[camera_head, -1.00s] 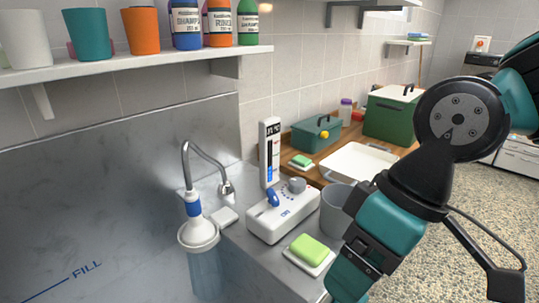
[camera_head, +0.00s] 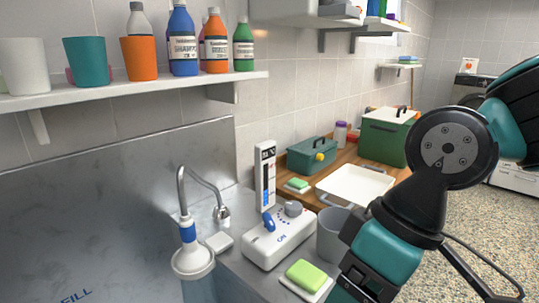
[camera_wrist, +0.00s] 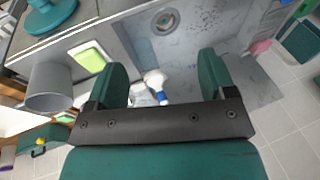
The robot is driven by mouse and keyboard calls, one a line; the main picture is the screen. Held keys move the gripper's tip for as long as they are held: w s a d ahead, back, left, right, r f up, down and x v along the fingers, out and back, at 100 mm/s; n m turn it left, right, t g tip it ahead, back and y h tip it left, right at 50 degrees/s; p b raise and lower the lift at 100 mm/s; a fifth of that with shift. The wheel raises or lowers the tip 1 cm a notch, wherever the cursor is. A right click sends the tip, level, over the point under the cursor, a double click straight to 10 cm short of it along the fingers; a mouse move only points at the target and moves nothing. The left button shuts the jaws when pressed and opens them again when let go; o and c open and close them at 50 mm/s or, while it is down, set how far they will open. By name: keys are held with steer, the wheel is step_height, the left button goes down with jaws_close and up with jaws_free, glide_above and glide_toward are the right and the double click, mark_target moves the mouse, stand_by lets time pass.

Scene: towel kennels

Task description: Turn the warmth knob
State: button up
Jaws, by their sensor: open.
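A white control box (camera_head: 279,241) stands on the counter ledge beside the tub. It carries a grey round knob (camera_head: 293,208) at its far right end and a blue lever (camera_head: 268,222) at its left, with "ON" printed on its front. An upright white gauge (camera_head: 265,177) with a blue column stands behind it; its figures are too small to read. My gripper (camera_wrist: 163,72) is open and empty in the wrist view, with the shower head (camera_wrist: 154,84) showing between its fingers. In the head view the fingers are out of frame. The control box is not clearly visible in the wrist view.
A grey cup (camera_head: 331,236) and a green bar on a white dish (camera_head: 306,275) stand close by the box. A white tray (camera_head: 355,186) and green bins (camera_head: 387,135) lie behind. A shelf (camera_head: 130,95) overhangs upper left.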

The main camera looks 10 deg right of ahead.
steer(key=w+r+n+p, duration=0.2)
steer(key=w+r+p, duration=0.15)
steer(key=w, duration=0.55)
steer(key=n+p, duration=0.6)
steer(key=n, duration=0.1)
glide_above(294, 204)
steer(key=s+d, duration=0.1)
steer(key=d, duration=0.6)
step_height(294, 204, down, 2)
steer(key=shift+t, duration=0.4)
steer(key=p+x, duration=0.1)
steer(key=x, duration=0.4)
steer(key=p+x, duration=0.2)
steer(key=x, duration=0.4)
steer(key=p+x, duration=0.1)
steer(key=x, duration=0.5)
steer(key=shift+s+a+f+p, duration=0.15)
steer(key=shift+s+a+p, duration=0.05)
steer(key=shift+a+p, duration=0.2)
steer(key=c, duration=0.9)
